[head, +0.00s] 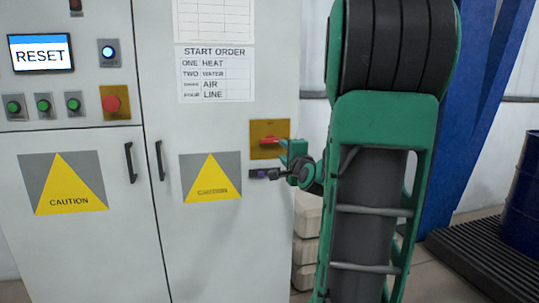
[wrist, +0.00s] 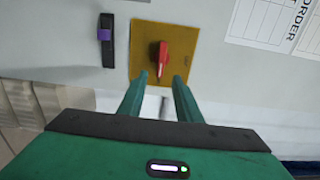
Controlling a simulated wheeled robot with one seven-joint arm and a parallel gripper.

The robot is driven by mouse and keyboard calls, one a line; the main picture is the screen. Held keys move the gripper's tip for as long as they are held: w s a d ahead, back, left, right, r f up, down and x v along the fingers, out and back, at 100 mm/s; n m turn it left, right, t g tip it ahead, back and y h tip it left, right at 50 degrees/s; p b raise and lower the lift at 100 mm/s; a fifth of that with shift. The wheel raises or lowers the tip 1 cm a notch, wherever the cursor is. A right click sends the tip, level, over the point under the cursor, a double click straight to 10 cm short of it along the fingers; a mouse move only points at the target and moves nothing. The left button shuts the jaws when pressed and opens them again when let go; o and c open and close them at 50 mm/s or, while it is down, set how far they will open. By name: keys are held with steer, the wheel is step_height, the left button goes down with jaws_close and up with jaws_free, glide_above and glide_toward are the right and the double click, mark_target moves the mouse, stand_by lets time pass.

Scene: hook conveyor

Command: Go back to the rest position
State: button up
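My gripper (wrist: 158,78) shows in the wrist view with its two green fingers apart and nothing between them. A red rotary switch (wrist: 163,57) on a yellow plate (wrist: 185,40) lies just beyond the fingertips; I cannot tell whether they touch the plate. In the head view my gripper (head: 290,158) is at the right side of the cabinet front, close to the red switch (head: 270,141) and its yellow plate (head: 262,127). My green arm covers the area to the right of the cabinet.
The pale cabinet (head: 90,145) has a screen reading RESET (head: 41,55), green buttons, a red button (head: 111,103) and door handles. A small black strip with a purple part (wrist: 104,35) is beside the plate. Pale stacked blocks (head: 306,225) and a blue barrel (head: 522,195) stand at right.

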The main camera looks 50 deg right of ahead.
steer(key=s+a+f+n+g+y, duration=0.4)
steer(key=a+f+n+g+y, duration=0.2)
steer(key=a+f+n, duration=0.55)
steer(key=s+a+f+n+g+y, duration=0.1)
steer(key=s+a+f+n+g, duration=0.1)
steer(key=s, duration=0.5)
steer(key=s+a+f+n+g+y, duration=0.1)
steer(key=s+a+f+n+g, duration=0.1)
steer(key=s+a, duration=0.5)
steer(key=s+a+f+n+g+y, duration=0.1)
steer(key=s+a+f+n+g, duration=0.1)
steer(key=s+a+g, duration=0.3)
steer(key=s+f, duration=0.1)
steer(key=s, duration=0.2)
steer(key=shift+s+f+g, duration=0.3)
steer(key=shift+s+f, duration=0.05)
steer(key=shift+f, duration=0.05)
steer(key=shift+w+n, duration=0.15)
steer(key=shift+n, duration=0.1)
